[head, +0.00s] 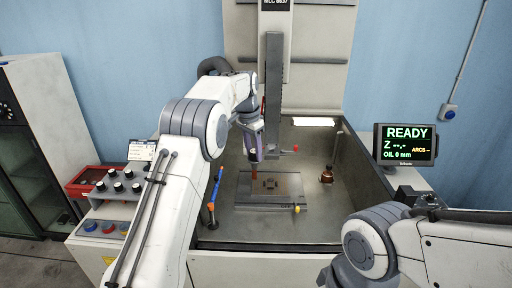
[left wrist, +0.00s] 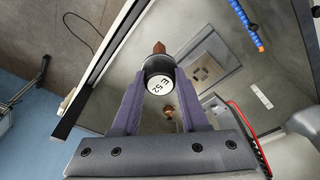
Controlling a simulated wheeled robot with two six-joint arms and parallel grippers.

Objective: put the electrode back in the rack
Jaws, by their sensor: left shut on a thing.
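My left gripper (head: 254,150) hangs over the tank, near the vertical machine column. In the left wrist view its two purple fingers (left wrist: 160,82) are closed on the electrode (left wrist: 158,65). The electrode has a dark round body, a white marked end disc facing the camera and a brown copper-coloured tip at the far side. In the head view the arm and fingers hide most of it. I cannot clearly make out the rack in either view. My right arm enters at the lower right; its gripper is out of view.
A flat plate (head: 285,201) lies in the tank (head: 225,221) below the left gripper. A small brown fitting (head: 327,175) stands to its right. A blue hose with an orange tip (head: 213,190) rises at the left. A red tray (head: 84,184), a knob panel and a READY screen (head: 405,144) flank the tank.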

